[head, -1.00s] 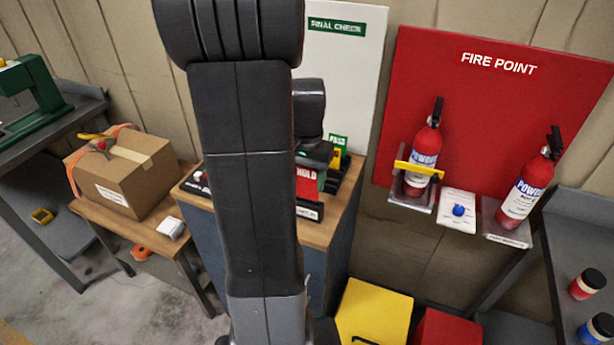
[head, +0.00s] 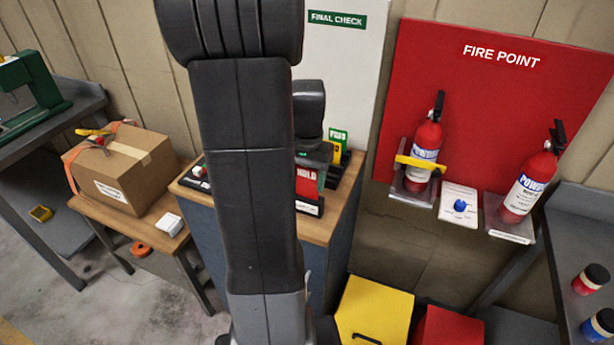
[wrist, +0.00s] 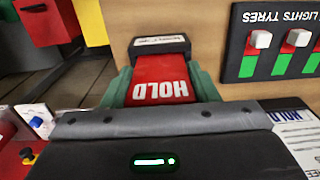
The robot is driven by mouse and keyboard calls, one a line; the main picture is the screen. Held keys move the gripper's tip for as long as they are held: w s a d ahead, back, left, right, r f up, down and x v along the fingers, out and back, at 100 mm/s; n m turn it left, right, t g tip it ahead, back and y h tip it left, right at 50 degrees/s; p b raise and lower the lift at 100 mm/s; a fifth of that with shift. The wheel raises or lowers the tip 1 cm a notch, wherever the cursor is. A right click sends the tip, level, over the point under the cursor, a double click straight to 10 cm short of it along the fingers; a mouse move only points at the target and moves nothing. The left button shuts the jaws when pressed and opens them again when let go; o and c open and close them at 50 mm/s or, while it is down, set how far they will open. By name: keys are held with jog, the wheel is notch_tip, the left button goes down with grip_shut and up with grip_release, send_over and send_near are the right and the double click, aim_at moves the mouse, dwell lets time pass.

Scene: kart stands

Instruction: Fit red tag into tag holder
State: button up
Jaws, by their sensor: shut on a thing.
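The red tag (wrist: 160,80), lettered HOLD, is between the green fingers of my gripper (wrist: 162,88) in the wrist view. My gripper is shut on it. The tag's far end meets the black tag holder (wrist: 160,46), which has a white label on its front. I cannot tell how deep the tag sits in its slot. In the head view the red tag (head: 309,182) stands just above the holder (head: 311,207) on the wooden bench top. My own arm covers much of the bench there.
A switch panel (wrist: 275,75) lettered LIGHTS TYRES lies beside the holder on the bench. A green tag (head: 338,137) stands behind my gripper. A yellow box (head: 375,310) and a red box (head: 448,330) are below the bench. The fire point board (head: 500,90) is at right.

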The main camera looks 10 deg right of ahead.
aim_at(307, 199)
jog(key=shift+f+b, duration=1.3)
jog(key=shift+f, duration=0.55)
jog(key=o, duration=1.1)
notch_tip(307, 199, up, 14)
jog(key=shift+f, duration=0.1)
notch_tip(307, 199, down, 14)
jog(key=shift+r, duration=0.2)
jog(key=shift+r+p, duration=0.25)
jog(key=shift+p, duration=0.05)
